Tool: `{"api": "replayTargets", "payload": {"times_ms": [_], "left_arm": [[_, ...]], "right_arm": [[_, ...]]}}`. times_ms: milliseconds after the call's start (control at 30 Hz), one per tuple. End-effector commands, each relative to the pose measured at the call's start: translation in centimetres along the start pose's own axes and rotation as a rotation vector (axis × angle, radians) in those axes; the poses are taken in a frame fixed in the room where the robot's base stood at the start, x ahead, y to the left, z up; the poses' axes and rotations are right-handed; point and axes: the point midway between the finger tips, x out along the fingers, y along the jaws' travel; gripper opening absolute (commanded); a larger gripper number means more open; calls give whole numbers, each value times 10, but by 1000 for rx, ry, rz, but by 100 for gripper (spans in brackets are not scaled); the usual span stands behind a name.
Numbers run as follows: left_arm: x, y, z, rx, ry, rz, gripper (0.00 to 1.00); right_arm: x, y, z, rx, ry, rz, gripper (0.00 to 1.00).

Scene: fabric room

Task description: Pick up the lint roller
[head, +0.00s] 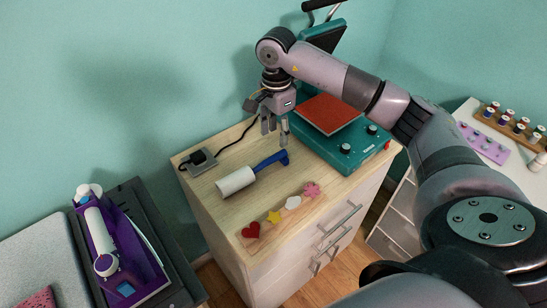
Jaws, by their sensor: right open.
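The lint roller has a white cylinder and a blue handle. The lint roller (236,181) lies on top of the wooden cabinet (212,207), with its handle pointing to the upper right. My right gripper (274,138) is open and empty, pointing down just above and behind the blue handle. A gap shows between its fingers and the roller, though the exact height is hard to tell. My left gripper is not in view.
A teal heat press (345,150) with a red pad stands right of the roller. A power outlet box (201,162) with a cable is at the left back. Patches, including a red heart (251,231), lie along the front edge.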

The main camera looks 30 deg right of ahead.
Motion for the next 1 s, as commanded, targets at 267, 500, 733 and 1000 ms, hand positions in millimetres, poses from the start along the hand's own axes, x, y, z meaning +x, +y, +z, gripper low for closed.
{"api": "replayTargets", "payload": {"times_ms": [267, 500, 733, 1000], "left_arm": [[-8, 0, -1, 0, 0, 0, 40], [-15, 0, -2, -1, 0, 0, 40], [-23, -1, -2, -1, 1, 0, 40], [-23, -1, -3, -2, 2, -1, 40]], "right_arm": [[44, 0, 1, 0, -2, 2, 43], [62, 0, 4, 0, -3, 4, 43], [94, -2, 6, 1, -3, 2, 43], [101, -2, 6, 0, -3, -1, 43]]}}
